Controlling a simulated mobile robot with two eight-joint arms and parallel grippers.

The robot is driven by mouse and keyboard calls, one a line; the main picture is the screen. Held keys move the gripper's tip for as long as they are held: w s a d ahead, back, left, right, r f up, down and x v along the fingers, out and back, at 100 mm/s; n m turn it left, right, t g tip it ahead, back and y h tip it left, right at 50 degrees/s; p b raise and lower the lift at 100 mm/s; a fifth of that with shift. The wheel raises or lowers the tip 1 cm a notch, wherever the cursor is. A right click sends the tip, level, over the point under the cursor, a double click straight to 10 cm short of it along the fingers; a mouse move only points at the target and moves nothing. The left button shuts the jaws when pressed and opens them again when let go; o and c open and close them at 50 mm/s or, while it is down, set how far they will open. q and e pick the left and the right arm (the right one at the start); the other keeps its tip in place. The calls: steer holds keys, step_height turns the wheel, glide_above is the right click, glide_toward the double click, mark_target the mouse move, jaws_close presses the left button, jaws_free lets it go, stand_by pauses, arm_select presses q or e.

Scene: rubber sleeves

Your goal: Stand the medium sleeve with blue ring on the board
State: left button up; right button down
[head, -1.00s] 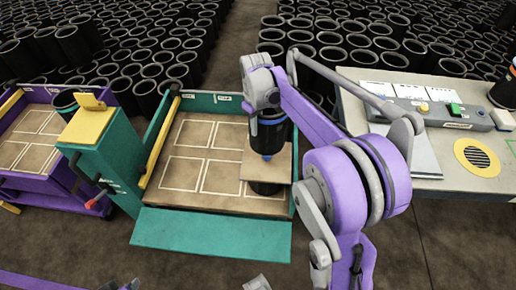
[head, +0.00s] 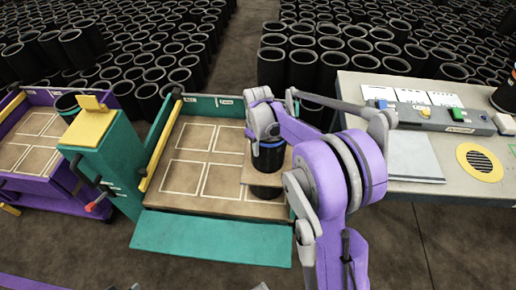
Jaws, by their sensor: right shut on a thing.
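A black sleeve with a blue ring (head: 268,158) is upright in front of my right wrist. My right gripper (head: 267,141) is shut on it near its top; the fingers are mostly hidden by the wrist. The small tan square board (head: 247,176) lies at the sleeve's lower end, on top of another black sleeve (head: 266,192). I cannot tell whether the held sleeve touches the board. The lower sleeve stands on the right front part of the teal tray's marked floor (head: 195,175). My left gripper is out of view.
A teal and yellow post (head: 100,150) stands left of the tray, with a purple tray (head: 35,150) beyond. A grey worktable (head: 400,185) with buttons and papers is at the right. Many black sleeves fill the back.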

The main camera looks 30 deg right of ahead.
steer(key=shift+f+b, duration=0.4)
steer(key=shift+f, duration=0.2)
steer(key=c, duration=1)
jaws_free()
steer(key=shift+o, duration=0.2)
